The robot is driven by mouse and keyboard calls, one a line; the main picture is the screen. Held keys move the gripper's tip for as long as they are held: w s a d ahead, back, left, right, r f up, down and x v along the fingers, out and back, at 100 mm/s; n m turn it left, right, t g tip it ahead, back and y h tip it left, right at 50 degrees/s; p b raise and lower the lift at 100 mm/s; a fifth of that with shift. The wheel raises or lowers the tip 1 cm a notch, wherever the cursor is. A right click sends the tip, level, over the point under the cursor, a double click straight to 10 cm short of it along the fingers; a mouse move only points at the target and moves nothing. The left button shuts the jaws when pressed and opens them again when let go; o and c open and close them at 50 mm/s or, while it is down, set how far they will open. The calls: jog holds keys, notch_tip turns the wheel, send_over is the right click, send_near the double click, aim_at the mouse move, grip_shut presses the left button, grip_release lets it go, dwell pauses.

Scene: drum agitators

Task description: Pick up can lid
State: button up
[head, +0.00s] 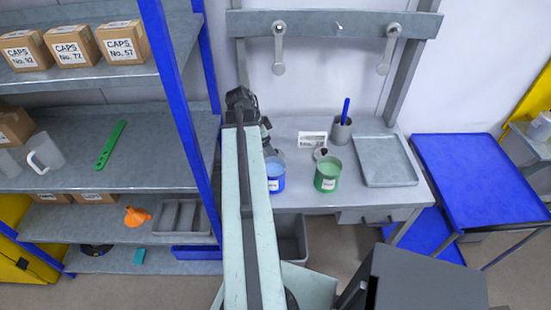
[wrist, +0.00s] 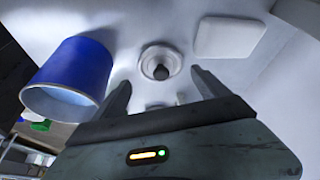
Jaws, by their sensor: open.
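The can lid, a small round grey disc with a dark knob (wrist: 161,64), lies on the grey workbench in the wrist view. It also shows in the head view as a disc with a black knob (head: 320,153), just behind the green can. My gripper (wrist: 159,79) is open and empty, its two fingers spread to either side of the lid's line in the wrist view. The lid appears beyond the fingertips, and I see no contact. In the head view my arm hides most of the gripper.
A blue can (wrist: 72,72) stands close to the left finger; my arm partly covers it in the head view (head: 276,183). A green can (head: 328,175), white card (head: 312,139), pen cup (head: 341,131) and grey tray (head: 391,183) are on the bench. Shelving stands left.

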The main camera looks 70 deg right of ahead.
jog(key=b+x, duration=0.3)
jog(key=x, duration=0.1)
jog(key=shift+s+d+f+b, duration=0.1)
jog(key=shift+d+f+b, duration=0.05)
jog(key=shift+f+b, duration=0.2)
jog(key=shift+r, duration=0.2)
jog(key=c, duration=1.1)
jog(key=shift+r+p, duration=0.1)
jog(key=shift+p, duration=0.25)
